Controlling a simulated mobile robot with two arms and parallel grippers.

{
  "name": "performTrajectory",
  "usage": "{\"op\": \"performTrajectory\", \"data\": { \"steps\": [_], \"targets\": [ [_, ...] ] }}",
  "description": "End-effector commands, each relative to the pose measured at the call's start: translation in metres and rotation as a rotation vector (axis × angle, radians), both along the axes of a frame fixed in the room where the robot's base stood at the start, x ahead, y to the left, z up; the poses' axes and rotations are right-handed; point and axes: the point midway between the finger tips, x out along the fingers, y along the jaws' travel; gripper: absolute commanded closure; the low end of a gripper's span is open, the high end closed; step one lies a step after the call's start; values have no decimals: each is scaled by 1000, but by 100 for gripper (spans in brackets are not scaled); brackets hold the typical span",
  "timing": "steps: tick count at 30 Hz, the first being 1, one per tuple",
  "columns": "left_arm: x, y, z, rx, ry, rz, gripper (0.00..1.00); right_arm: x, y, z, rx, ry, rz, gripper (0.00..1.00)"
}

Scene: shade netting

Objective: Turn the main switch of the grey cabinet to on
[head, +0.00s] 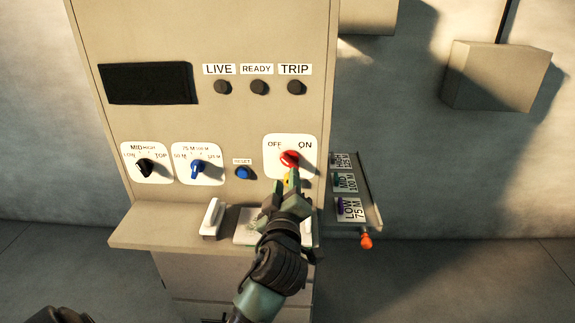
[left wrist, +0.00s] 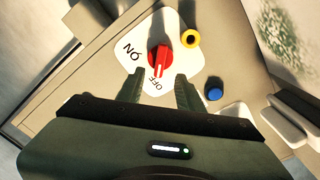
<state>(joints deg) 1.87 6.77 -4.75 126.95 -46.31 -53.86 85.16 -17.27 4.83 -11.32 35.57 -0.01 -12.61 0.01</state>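The grey cabinet (head: 210,25) fills the middle of the head view. Its main switch is a red knob (head: 289,158) on a white plate marked OFF at left and ON at right. In the left wrist view the red knob (left wrist: 159,60) has a white line pointing toward OFF. My left gripper (head: 290,182) reaches up to the knob from below. In the left wrist view its two fingers (left wrist: 160,84) are apart, with the knob just beyond and between their tips. I cannot tell whether they touch it. My right gripper is not in view.
A yellow ring (left wrist: 190,39) sits just below the switch. A blue reset button (head: 243,173), a blue selector (head: 198,170) and a black selector (head: 146,168) are to its left. A ledge (head: 150,228) with a white handle (head: 211,217) juts out below. A labelled side rack (head: 368,190) stands right.

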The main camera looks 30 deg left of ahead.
Motion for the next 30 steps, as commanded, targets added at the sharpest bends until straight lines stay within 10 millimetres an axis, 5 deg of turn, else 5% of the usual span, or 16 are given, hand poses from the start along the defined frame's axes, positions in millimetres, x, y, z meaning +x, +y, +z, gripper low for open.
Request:
{"op": "performTrajectory", "data": {
  "steps": [13, 25, 30],
  "targets": [
    [55, 34, 4, 3, -2, 1, 64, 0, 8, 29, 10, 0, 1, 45],
    [64, 39, 1, -1, -3, -1, 64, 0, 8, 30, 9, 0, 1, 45],
    [63, 39, 1, -1, -2, 0, 100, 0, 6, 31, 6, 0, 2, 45]
  ]
}}
